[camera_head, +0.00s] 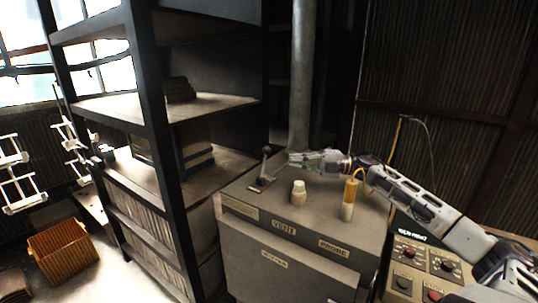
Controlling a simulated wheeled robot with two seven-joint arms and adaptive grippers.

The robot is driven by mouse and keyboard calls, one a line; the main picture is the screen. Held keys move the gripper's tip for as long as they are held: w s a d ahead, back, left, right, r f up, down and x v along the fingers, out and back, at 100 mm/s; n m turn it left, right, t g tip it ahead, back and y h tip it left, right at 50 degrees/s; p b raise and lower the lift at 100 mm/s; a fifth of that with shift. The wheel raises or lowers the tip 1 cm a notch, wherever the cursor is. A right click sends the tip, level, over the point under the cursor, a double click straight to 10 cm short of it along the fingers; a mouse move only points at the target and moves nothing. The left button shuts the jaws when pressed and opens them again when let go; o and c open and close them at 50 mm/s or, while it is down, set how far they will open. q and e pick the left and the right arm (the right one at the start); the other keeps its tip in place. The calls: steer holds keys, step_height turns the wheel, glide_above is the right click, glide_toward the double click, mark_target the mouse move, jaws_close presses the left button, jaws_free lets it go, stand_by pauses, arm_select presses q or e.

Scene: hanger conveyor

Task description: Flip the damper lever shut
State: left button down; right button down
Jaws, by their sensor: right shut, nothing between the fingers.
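The damper lever (265,167) is a dark upright handle on a flat base plate, at the back left of the top of a grey cabinet (305,265). A label reading "VENT" is on the cabinet front. My right gripper (292,158) comes in from the right and is shut and empty. Its tips are just right of the lever's upper part; I cannot tell whether they touch it. My left gripper is not in view.
A pale bottle-like object (299,192) and a yellow-topped probe (350,195) stand on the cabinet below my right arm. A vertical pipe (302,75) rises behind. A dark shelf rack (150,90) stands left, a button panel (418,270) right.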

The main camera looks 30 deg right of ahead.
mark_target(264, 162)
steer(key=shift+w+a, duration=0.1)
steer(key=shift+a, duration=0.05)
steer(key=shift+p+x, duration=0.9)
steer(key=shift+x, duration=4)
steer(key=shift+w+d+f+p, duration=0.1)
steer(key=shift+w+d+p, duration=0.1)
steer(key=shift+w+d, duration=0.25)
steer(key=shift+w+d+f+p, duration=0.1)
steer(key=shift+w+d+p, duration=0.2)
steer(key=shift+d, duration=0.4)
steer(key=shift+w+d+f+p, duration=0.15)
steer(key=shift+w+d, duration=0.2)
steer(key=shift+d, duration=0.2)
steer(key=shift+w+d+f+m+t, duration=0.1)
steer(key=shift+w+d+m+t, duration=0.15)
steer(key=shift+d+m, duration=0.3)
steer(key=shift+w+d+f+m+t, duration=0.1)
steer(key=shift+d+m+t, duration=0.25)
steer(key=shift+d+m, duration=0.15)
steer(key=shift+a, duration=0.15)
